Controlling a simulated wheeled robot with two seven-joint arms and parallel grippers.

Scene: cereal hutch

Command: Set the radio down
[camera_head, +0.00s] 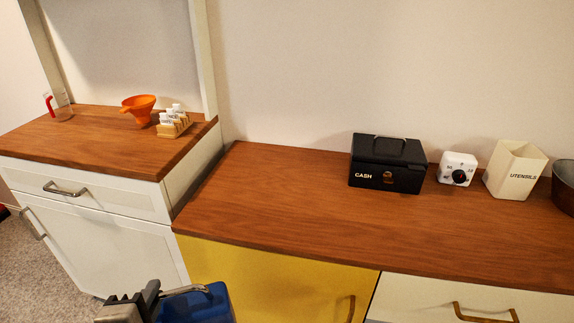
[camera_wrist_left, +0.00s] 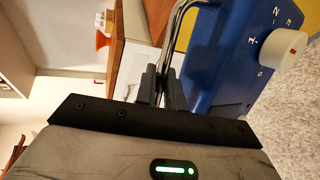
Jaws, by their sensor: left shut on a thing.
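The blue radio (camera_head: 197,305) shows at the bottom of the head view, in front of the yellow cabinet door and below the counter's edge. In the left wrist view the radio (camera_wrist_left: 230,50) has a white knob with a red mark, a printed dial and a metal carry handle. My left gripper (camera_head: 152,290) is shut on that handle, and its fingers (camera_wrist_left: 165,88) close around the bar. The radio hangs clear of any surface that I can see. Its lower part is cut off by the head view's edge. My right gripper is not in view.
The wooden counter (camera_head: 270,200) has wide free room at left and front. A black cash box (camera_head: 387,165), white timer (camera_head: 458,168), utensils holder (camera_head: 515,170) and metal bucket (camera_head: 564,187) stand along its back right. The left hutch top holds an orange funnel (camera_head: 138,108), spice rack (camera_head: 173,124) and measuring cup (camera_head: 58,107).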

